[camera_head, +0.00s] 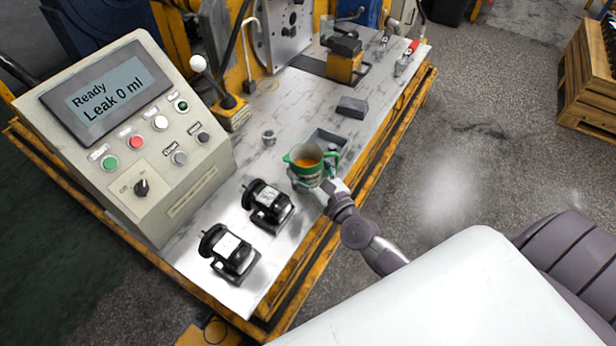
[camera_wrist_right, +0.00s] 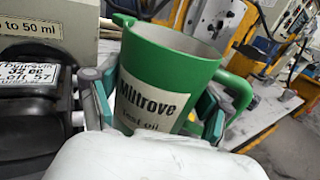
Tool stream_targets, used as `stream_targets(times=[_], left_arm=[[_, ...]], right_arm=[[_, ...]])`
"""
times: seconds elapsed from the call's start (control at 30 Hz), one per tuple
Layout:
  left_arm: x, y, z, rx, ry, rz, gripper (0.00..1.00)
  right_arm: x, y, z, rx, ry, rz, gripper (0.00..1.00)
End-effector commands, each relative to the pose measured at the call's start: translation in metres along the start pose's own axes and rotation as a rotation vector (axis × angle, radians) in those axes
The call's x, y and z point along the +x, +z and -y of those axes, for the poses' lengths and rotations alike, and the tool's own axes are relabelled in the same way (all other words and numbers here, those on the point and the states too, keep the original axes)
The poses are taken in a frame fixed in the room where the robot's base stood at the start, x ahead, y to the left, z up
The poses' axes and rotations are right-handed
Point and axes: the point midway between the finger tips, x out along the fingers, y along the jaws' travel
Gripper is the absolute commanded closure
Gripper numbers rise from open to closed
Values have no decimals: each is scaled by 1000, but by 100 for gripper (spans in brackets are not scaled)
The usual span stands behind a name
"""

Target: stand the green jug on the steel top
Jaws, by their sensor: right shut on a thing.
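The green jug (camera_head: 307,166) stands near the front edge of the steel top (camera_head: 300,103), with orange-coloured contents visible inside. My right gripper (camera_head: 306,183) is shut on it from the front right. In the right wrist view the jug (camera_wrist_right: 165,75) sits between the two fingers (camera_wrist_right: 160,110). Its spout points left and its handle right, and its label faces the camera. The jug looks close to upright. Its base is hidden, so I cannot tell whether it touches the steel top. My left gripper is not in view.
A control panel (camera_head: 130,130) fills the left. A grey block (camera_head: 352,107) lies farther back.

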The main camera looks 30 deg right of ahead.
Motion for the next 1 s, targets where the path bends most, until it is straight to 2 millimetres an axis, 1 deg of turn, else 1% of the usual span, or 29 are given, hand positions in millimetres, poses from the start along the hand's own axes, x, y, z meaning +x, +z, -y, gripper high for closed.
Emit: stream_targets(times=[0.03,0.17,0.23,0.47,0.63,0.67,0.7,0.77,1.0], left_arm=[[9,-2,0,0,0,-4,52],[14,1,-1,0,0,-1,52],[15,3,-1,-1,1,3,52],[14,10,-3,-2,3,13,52],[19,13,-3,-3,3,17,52],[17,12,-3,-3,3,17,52],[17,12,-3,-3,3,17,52],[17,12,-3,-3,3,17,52],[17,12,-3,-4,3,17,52]], right_arm=[[0,-13,0,-5,2,-1,74],[0,-28,0,-4,1,0,74],[0,-31,1,-3,0,2,74],[0,-30,0,-1,0,2,74],[0,-35,0,-1,0,2,74],[-1,-35,0,-1,0,-1,17],[-1,-34,0,-1,0,-1,10],[-1,-34,0,-1,0,-2,0],[-1,-34,0,0,0,-2,0]])
